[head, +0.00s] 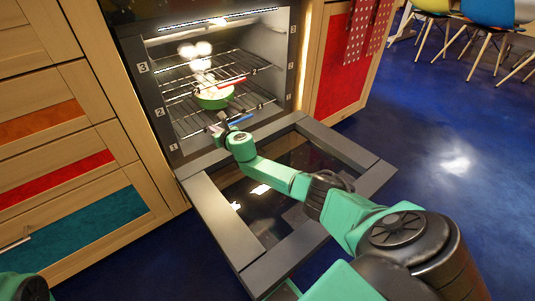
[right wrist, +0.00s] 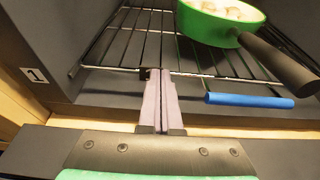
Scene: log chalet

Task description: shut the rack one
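The oven's lowest rack, beside the label 1, is a wire grid (right wrist: 120,47) with a blue front bar (right wrist: 250,100); the bar also shows in the head view (head: 240,119). The rack lies largely inside the oven; I cannot tell if it sticks out a little. My right gripper (right wrist: 158,78) has its fingers together, tips at the rack's front wire, left of the blue bar. I cannot see anything between them. In the head view the right gripper (head: 217,128) is at the oven mouth. My left gripper is out of view.
A green pan (right wrist: 222,25) with pale round food and a dark handle (right wrist: 280,62) sits above the blue bar, its handle pointing outward. A rack with a red bar (head: 232,82) is higher. The oven door (head: 215,222) is folded down under my right arm. Drawers (head: 70,180) flank the left.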

